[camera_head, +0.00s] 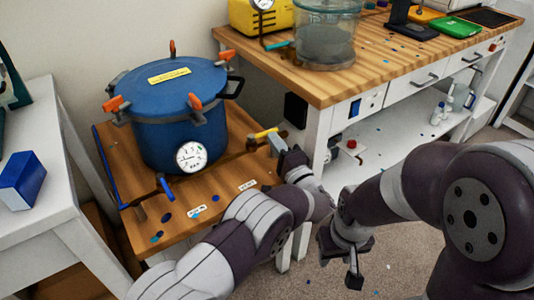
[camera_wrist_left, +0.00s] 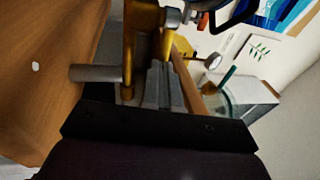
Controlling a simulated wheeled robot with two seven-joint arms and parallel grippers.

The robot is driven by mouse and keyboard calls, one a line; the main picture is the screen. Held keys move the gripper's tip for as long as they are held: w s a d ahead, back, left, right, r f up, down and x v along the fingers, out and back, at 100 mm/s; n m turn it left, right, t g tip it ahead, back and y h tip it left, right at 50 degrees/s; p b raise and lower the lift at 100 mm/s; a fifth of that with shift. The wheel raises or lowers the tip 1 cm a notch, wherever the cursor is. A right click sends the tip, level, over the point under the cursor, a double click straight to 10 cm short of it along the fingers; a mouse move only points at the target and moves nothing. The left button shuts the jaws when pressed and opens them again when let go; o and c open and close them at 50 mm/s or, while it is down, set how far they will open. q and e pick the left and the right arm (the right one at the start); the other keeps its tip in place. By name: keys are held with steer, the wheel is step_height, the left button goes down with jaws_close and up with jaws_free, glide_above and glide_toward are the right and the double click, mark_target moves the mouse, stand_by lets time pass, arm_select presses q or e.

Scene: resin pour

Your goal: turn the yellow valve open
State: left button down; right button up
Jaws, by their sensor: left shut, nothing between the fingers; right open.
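The yellow valve (camera_head: 265,133) is on the right side of the blue pressure pot (camera_head: 178,120), above the wooden stand. In the left wrist view its yellow handle (camera_wrist_left: 128,50) stands just beside my fingers, with a grey pipe end to its left. My left gripper (camera_head: 275,143) is at the valve; its fingers (camera_wrist_left: 160,82) are shut with nothing between them. Whether they touch the handle I cannot tell. My right gripper (camera_head: 346,262) is open and empty, low at the right over the floor.
A blue-handled valve (camera_head: 148,197) sits on the pot's left front, and a gauge (camera_head: 190,157) faces front. Orange clamps ring the lid. The workbench (camera_head: 385,70) with a clear chamber (camera_head: 325,40) stands behind right. A white table (camera_head: 40,190) is at left.

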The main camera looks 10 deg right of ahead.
arm_select(q)
steer(key=shift+w, duration=0.3)
steer(key=shift+w+r, duration=0.1)
stand_by(0.4)
